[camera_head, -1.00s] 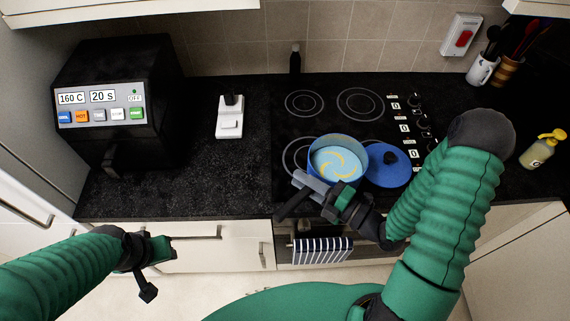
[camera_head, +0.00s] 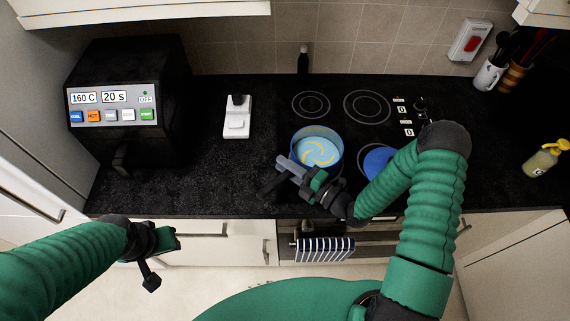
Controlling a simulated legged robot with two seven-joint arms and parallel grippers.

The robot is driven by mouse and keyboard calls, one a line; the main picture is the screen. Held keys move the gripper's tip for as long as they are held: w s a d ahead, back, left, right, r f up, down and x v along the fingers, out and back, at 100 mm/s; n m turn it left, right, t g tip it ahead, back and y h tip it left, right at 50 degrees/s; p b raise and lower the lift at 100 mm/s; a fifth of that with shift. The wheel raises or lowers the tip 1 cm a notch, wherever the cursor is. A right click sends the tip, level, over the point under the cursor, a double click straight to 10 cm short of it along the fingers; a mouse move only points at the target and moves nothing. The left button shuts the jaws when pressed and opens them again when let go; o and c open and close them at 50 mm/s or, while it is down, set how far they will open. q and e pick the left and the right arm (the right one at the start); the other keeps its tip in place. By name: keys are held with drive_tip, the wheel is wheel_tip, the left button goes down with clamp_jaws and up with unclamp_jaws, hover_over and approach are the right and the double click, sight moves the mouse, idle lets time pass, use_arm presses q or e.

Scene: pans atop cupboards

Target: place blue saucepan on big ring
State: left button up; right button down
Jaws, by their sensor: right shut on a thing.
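The blue saucepan (camera_head: 336,141) holds pale blue liquid with yellow swirls. It is over the front left part of the black hob and hides the ring there. I cannot tell whether it touches the hob. My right gripper (camera_head: 287,178) is shut on the saucepan's handle, at its near left side. At the back of the hob, the big ring (camera_head: 367,106) is bare, and a smaller ring (camera_head: 311,104) to its left is bare too. My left gripper (camera_head: 165,258) is empty and looks open, at the lower left in front of the cupboards.
A blue lid (camera_head: 376,161) lies right of the saucepan, partly hidden by my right arm. A dark bottle (camera_head: 303,60) stands behind the hob. A black oven-like appliance (camera_head: 125,75) and a white device (camera_head: 237,118) stand left. A soap bottle (camera_head: 541,160) is right.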

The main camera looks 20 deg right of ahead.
drive_tip(key=shift+s+d, duration=0.1)
drive_tip(key=c, duration=1.3)
unclamp_jaws()
drive_tip(key=b+v, duration=0.3)
drive_tip(key=v, duration=0.8)
drive_tip(key=shift+s+d, duration=0.35)
drive_tip(key=shift+s, duration=0.05)
